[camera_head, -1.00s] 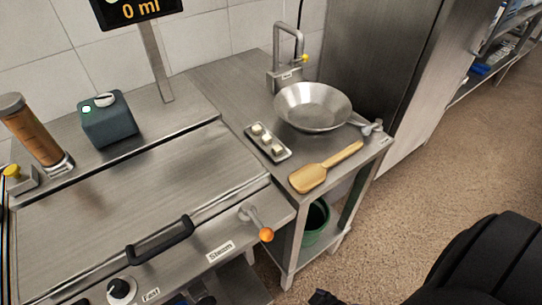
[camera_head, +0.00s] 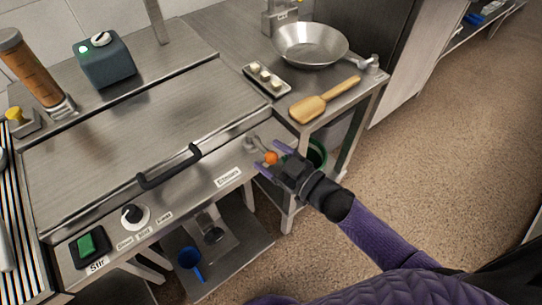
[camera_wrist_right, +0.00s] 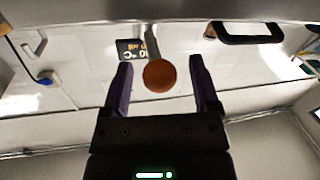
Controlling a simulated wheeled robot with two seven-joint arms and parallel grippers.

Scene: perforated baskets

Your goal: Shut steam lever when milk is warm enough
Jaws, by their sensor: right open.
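The steam lever (camera_head: 258,147) sticks out from the front of the steel machine, right of the "Steam" label (camera_head: 229,176). It ends in an orange ball knob (camera_head: 271,158). My right gripper (camera_head: 266,162) is open at the knob, with its purple fingers on either side of it. In the right wrist view the orange knob (camera_wrist_right: 160,75) sits between the two open fingertips (camera_wrist_right: 161,68), apart from both. No milk is visible; the machine's steel lid (camera_head: 130,130) is down. My left gripper is not in view.
A black lid handle (camera_head: 168,167) and a black dial (camera_head: 133,214) are left of the lever. A side table right of the machine holds a steel pan (camera_head: 310,44), a small tray (camera_head: 266,80) and a wooden paddle (camera_head: 322,100). A green bucket (camera_head: 317,153) stands below.

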